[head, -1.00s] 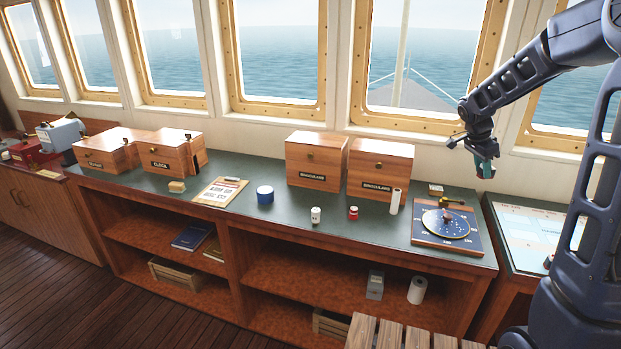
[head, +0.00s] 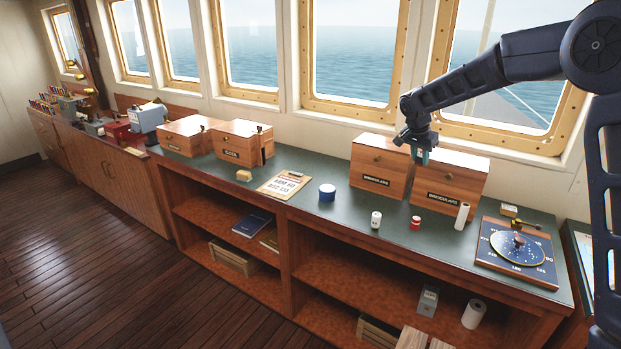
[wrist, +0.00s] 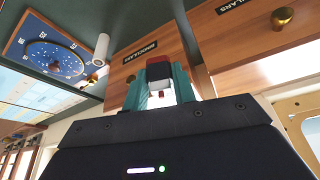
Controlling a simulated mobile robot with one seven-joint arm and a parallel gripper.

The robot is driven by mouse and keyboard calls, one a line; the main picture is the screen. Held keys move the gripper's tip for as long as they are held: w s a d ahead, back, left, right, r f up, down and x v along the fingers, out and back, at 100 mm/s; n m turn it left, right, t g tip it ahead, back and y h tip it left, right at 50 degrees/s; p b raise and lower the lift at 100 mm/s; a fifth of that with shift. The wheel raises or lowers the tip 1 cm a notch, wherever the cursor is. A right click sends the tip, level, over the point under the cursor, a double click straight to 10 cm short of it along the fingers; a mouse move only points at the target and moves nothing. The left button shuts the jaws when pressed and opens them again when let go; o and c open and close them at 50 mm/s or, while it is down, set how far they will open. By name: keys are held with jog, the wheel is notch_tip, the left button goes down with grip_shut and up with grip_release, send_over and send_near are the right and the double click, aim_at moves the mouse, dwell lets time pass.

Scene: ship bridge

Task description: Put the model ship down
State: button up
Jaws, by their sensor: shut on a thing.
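My gripper (head: 421,157) is in the air in front of the two binoculars boxes, above the green counter (head: 338,225). In the wrist view its teal fingers (wrist: 160,92) are shut on a small dark red and pale thing, which I take to be the model ship (wrist: 159,70). Most of it is hidden by the fingers, and its full shape cannot be made out. In the head view the held thing is too small to tell from the gripper.
The left binoculars box (head: 378,172) and right binoculars box (head: 447,190) stand at the back. A blue tin (head: 327,194), white jar (head: 376,220), red jar (head: 415,223), white roll (head: 462,216), clipboard (head: 284,184) and round-dial board (head: 517,252) are on the counter. Bare counter lies between them.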

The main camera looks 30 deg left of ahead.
jog(key=s+a+f+n+y, duration=0.15)
jog(key=s+a, duration=0.25)
jog(key=a, duration=0.4)
jog(key=s+a+r+n, duration=0.1)
jog(key=s+a+n, duration=0.15)
jog(key=a, duration=0.45)
send_near(362, 211)
jog(key=shift+m, duration=0.3)
jog(key=x, duration=0.5)
jog(key=shift+f, duration=0.45)
jog(key=shift+f, duration=0.15)
jog(key=o, duration=0.9)
jog(key=shift+o, duration=0.2)
jog(key=v, duration=1.2)
jog(key=shift+s, duration=0.1)
